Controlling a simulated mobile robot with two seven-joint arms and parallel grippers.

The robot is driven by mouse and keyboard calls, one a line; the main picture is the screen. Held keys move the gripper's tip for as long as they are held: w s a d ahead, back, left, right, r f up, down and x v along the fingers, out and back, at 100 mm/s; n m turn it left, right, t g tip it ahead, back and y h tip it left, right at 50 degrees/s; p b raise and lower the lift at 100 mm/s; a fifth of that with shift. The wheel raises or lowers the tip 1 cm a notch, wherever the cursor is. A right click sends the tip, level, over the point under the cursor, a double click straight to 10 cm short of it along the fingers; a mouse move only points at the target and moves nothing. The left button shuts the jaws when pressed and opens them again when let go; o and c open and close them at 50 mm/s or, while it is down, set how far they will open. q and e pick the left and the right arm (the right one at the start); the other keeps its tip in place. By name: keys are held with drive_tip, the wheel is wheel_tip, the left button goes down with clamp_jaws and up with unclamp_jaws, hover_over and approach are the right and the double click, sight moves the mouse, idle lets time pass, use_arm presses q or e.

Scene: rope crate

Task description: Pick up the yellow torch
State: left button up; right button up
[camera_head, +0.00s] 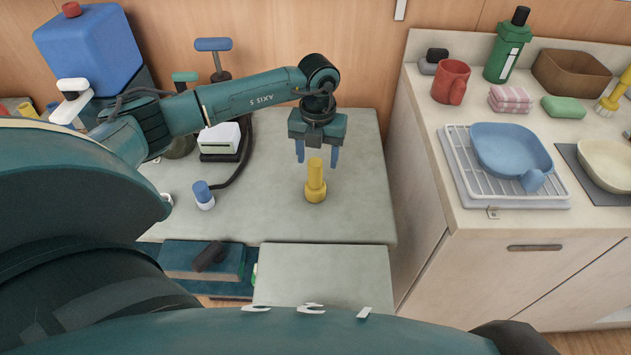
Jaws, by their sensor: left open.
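The yellow torch (315,182) stands upright on the grey-green worktop, near its front right part. My left gripper (317,157) is above the torch, pointing down. Its two blue fingers are apart, one on each side of the torch's top end. I cannot tell whether the fingers reach down past the top. Nothing is held in it. My right gripper is not in view.
A blue-capped white bottle (203,195) and a white box (220,140) with a dark cable stand left of the torch. A blue jug (90,47) is at the back left. A counter with a dish rack (462,178) is at the right.

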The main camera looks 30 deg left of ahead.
sight(315, 172)
use_arm(q)
wheel_tip(315, 172, down, 6)
drive_tip(key=shift+s+a+r+p, duration=0.15)
drive_tip(key=shift+p, duration=0.2)
drive_tip(key=shift+c, duration=0.3)
drive_tip(key=shift+r, duration=0.1)
clamp_jaws()
